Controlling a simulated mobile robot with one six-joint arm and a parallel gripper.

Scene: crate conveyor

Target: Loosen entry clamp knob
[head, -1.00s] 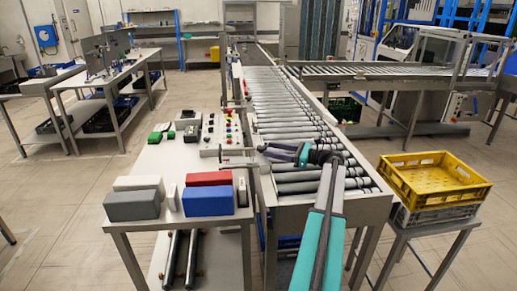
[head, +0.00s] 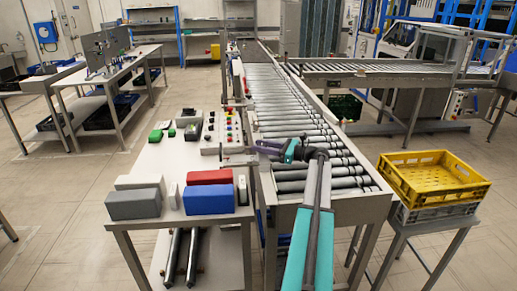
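The entry end of the roller conveyor (head: 360,206) is in the middle of the head view. A guide rail runs along its left side, and a small clamp (head: 236,150) with a thin rod shows there; its knob is too small to make out clearly. My arm reaches in from the bottom, and my gripper (head: 256,146) lies over the near rollers, pointing left at the clamp area. The gripper tip is at or close to the clamp rod. I cannot tell whether it touches the knob or whether the fingers are open or shut.
A table (head: 150,225) at left holds a grey block (head: 134,204), a red block (head: 209,177), a blue block (head: 209,200) and a button panel (head: 229,128). A yellow crate (head: 433,180) sits on a stand at right. Rollers beyond my gripper are clear.

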